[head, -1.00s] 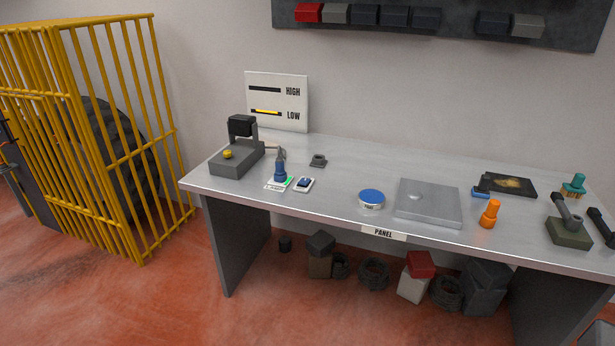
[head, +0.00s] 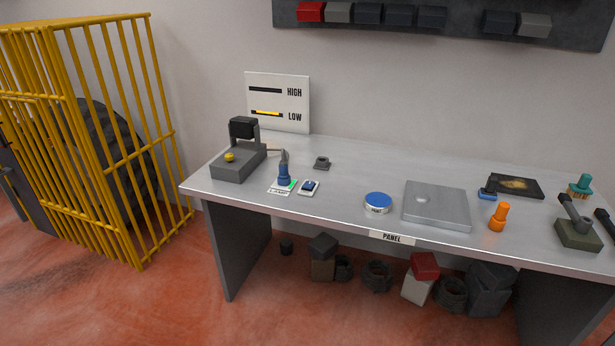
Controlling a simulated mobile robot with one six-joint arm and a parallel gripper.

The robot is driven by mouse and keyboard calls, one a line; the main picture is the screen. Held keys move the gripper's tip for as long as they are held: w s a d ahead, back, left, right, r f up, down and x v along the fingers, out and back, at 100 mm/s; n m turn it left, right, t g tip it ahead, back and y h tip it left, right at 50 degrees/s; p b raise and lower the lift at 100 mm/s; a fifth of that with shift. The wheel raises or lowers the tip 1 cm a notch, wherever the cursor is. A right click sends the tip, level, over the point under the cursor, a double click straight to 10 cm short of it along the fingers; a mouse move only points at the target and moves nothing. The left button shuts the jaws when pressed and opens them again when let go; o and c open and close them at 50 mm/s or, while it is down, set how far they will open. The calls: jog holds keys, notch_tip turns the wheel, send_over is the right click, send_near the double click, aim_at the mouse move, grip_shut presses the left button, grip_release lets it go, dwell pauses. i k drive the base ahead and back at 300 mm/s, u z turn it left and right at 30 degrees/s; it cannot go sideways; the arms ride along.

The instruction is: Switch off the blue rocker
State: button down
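The blue rocker (head: 309,185) is a small dark-blue switch on a white plate. It lies near the front left of the grey workbench (head: 345,211). It is too small to tell which side is pressed down. Just left of it stands a blue-handled tool or lever (head: 284,174) on a white card with a green patch. My gripper is not in view.
On the bench are a grey device with a yellow knob (head: 229,157), a blue-topped round tin (head: 377,202), a flat grey plate (head: 436,204) and an orange peg (head: 499,217). A yellow cage (head: 127,140) stands left. Red floor before the bench is clear.

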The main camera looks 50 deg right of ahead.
aim_at(308, 184)
jog(key=i, duration=0.9)
jog(key=u, duration=0.05)
